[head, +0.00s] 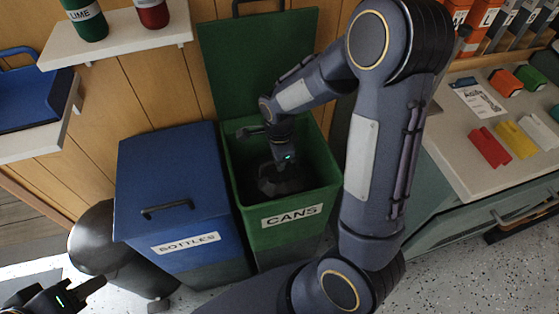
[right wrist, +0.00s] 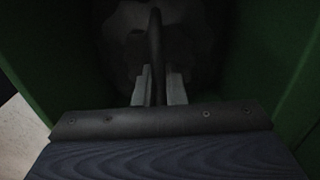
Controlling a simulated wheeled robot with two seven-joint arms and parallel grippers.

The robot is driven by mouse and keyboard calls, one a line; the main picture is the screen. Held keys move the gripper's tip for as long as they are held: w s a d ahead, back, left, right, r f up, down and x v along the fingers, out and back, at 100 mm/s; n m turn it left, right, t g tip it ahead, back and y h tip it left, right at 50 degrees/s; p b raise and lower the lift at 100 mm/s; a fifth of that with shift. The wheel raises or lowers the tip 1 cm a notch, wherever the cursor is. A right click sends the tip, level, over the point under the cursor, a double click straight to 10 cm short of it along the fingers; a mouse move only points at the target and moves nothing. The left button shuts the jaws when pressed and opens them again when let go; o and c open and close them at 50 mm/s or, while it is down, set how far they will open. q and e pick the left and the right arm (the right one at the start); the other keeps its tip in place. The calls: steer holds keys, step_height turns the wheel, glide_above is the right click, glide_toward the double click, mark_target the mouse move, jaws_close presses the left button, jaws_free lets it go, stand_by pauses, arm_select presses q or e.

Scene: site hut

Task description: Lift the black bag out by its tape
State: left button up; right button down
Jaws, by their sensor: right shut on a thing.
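The black bag (head: 268,183) sits down inside the green bin marked CANS (head: 291,236), whose lid (head: 262,62) stands open against the wall. My right gripper (head: 287,163) reaches down into this bin above the bag. In the right wrist view its two fingers (right wrist: 157,86) are shut on a dark upright strip, the tape (right wrist: 155,45), with the bag (right wrist: 125,25) dim behind. My left gripper (head: 75,295) is at the bottom left corner, away from the bins. Its fingers are partly cut off, and I cannot tell if they are open.
A blue bin marked BOTTLES (head: 170,190) with a closed lid stands left of the green bin. The bin walls are close around my right gripper.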

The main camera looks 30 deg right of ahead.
steer(key=shift+r+p, duration=2.65)
steer(key=shift+r, duration=0.9)
step_height(320, 180, up, 9)
steer(key=p, duration=0.7)
steer(key=shift+p, duration=0.35)
steer(key=shift+r, duration=0.1)
step_height(320, 180, up, 9)
steer(key=p, duration=0.7)
steer(key=shift+p, duration=0.4)
